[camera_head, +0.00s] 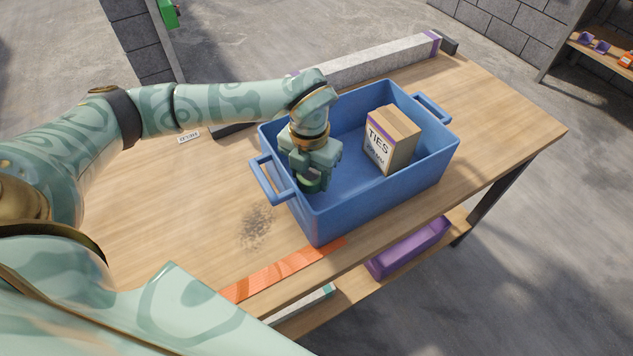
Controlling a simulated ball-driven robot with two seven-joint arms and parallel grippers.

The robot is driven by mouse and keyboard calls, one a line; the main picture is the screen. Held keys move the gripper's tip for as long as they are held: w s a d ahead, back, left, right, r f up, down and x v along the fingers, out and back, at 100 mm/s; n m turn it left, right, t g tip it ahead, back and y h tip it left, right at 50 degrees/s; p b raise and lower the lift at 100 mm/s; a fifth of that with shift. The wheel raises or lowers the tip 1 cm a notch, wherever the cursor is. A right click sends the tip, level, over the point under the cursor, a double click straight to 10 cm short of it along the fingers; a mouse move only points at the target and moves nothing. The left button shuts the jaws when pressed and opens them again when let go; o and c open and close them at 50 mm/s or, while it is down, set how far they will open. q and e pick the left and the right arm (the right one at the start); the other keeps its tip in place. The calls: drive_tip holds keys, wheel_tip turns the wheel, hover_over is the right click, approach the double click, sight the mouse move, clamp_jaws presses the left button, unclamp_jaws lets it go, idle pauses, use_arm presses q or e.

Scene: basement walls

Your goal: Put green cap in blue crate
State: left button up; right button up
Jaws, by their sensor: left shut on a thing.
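The blue crate (408,183) stands on the wooden table with its open top up. My left gripper (312,177) reaches down inside the crate, near its left end. It is shut on the green cap (313,186), which shows only in part below the fingers. I cannot tell whether the cap touches the crate floor. A cardboard box marked TIES (391,139) stands in the right part of the crate, apart from the gripper. My right gripper is not in view.
The wooden table (190,215) is mostly clear left of the crate, with a dark smudge. An orange strip (285,271) lies along the front edge. A long grey box (385,60) lies behind the crate. A purple bin (408,247) sits on the lower shelf.

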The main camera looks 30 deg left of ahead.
sight(311, 185)
use_arm(q)
drive_tip(key=shift+f+b, duration=0.5)
drive_tip(key=shift+f, duration=1.25)
drive_tip(key=shift+f, duration=0.1)
drive_tip(key=o, duration=1)
drive_tip(key=shift+o, duration=0.2)
wheel_tip(311, 185, up, 12)
drive_tip(key=p, duration=0.3)
drive_tip(key=shift+p, duration=0.35)
